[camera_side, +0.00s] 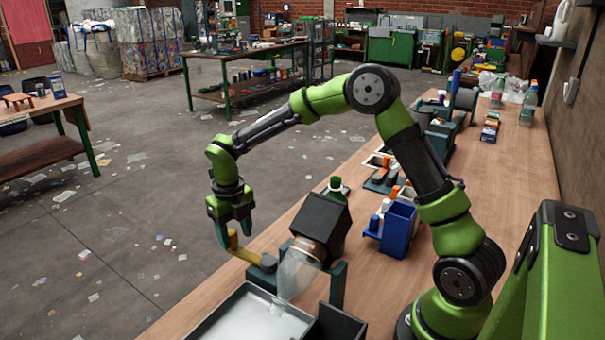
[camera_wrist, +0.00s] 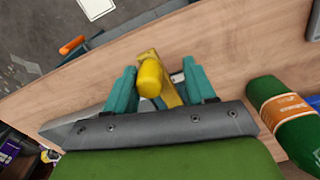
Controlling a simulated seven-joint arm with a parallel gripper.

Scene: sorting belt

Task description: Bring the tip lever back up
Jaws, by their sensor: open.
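The yellow tip lever (camera_side: 243,252) sticks out from the left of the tipping stand, low in its side-view position, with its end bent upward. My gripper (camera_side: 234,232) points down over that end. In the wrist view the lever's rounded yellow knob (camera_wrist: 150,78) lies between the two teal fingers of my gripper (camera_wrist: 160,70), which stand apart with gaps on both sides. Whether either finger touches it I cannot tell.
A metal tray (camera_side: 235,318) lies in front of the stand. Floor space left of the bench is open.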

